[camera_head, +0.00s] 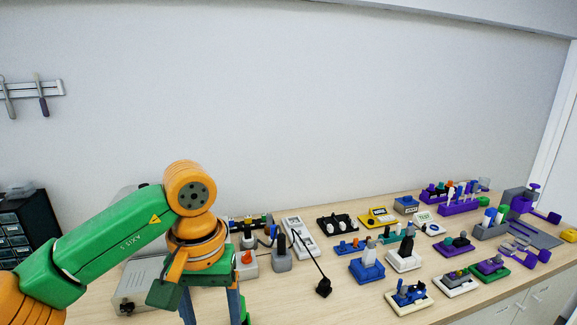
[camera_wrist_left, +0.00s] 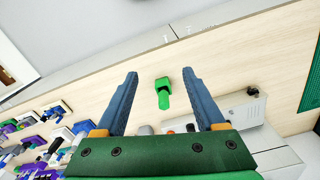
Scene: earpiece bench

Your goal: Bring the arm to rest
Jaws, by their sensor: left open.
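My left arm comes in from the left in the head view, green and orange. Its gripper (camera_head: 212,312) points down over the front left of the bench, with its fingertips cut off by the bottom edge. In the left wrist view the two blue-grey fingers of the gripper (camera_wrist_left: 160,73) are wide apart with nothing held. A small green piece (camera_wrist_left: 163,92) lies on the bench and appears between the fingers in that view, touching neither. My right gripper is in neither view.
A grey box (camera_wrist_left: 240,108) shows beside the right finger. A drawer cabinet (camera_head: 22,225) stands at the left.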

